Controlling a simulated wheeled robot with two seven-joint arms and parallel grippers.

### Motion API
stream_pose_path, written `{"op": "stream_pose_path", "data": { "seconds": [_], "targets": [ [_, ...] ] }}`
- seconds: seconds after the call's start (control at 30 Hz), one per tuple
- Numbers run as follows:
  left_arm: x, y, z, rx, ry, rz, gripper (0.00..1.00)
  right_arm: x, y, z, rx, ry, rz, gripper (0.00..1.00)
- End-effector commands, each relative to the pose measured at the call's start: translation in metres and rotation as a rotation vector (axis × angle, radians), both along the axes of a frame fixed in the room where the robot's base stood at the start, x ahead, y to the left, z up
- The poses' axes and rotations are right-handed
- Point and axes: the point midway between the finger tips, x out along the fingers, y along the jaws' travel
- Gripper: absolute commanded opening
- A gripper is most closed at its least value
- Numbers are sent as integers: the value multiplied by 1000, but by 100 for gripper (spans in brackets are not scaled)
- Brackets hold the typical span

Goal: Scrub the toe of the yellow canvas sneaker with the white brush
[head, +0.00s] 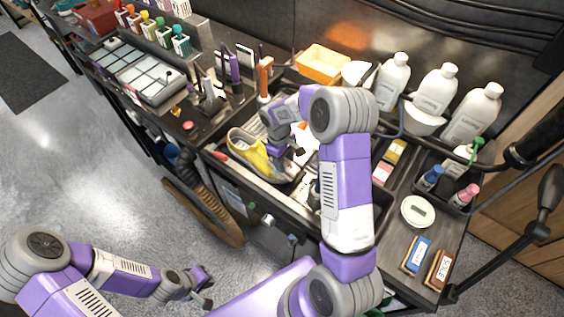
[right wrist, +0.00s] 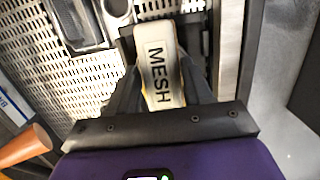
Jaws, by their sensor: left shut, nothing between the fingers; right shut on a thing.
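The yellow canvas sneaker (head: 246,150) lies in the tray on the cart in the head view, partly hidden by my right arm. My right gripper (head: 283,152) is beside and partly over the sneaker. My left gripper (head: 204,290) is shut and empty, low over the floor at the front left, away from the cart.
Several white bottles (head: 434,92) stand behind the tray, with an orange bin (head: 323,63) to their left. A blue brush (head: 416,255) and a brown brush (head: 438,270) lie at the right. An orange-handled tool (head: 264,78) stands behind the sneaker. Open floor lies left.

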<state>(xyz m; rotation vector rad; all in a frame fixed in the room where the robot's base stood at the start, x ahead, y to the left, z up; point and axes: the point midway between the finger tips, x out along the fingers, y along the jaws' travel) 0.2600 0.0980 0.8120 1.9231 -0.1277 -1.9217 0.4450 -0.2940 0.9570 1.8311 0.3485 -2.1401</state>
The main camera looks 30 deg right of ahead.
Motion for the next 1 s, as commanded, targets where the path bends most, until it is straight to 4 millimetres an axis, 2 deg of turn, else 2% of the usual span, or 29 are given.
{"op": "stream_pose_path", "data": {
  "seconds": [0.3,0.5,0.67,0.87,0.9,1.0],
  "targets": [
    [0,0,5,0,0,0,0,9,-27,1,0,0,-4,26],
    [0,0,6,0,0,0,0,12,-33,1,2,1,-1,26],
    [0,0,3,0,0,0,0,12,-31,-2,2,1,1,26],
    [0,0,0,0,0,0,0,7,-15,-3,3,1,2,26],
    [0,0,-1,0,0,0,0,5,-12,-4,4,3,3,22],
    [0,0,-2,0,0,0,0,2,-3,-5,5,3,3,22]
  ]
}}
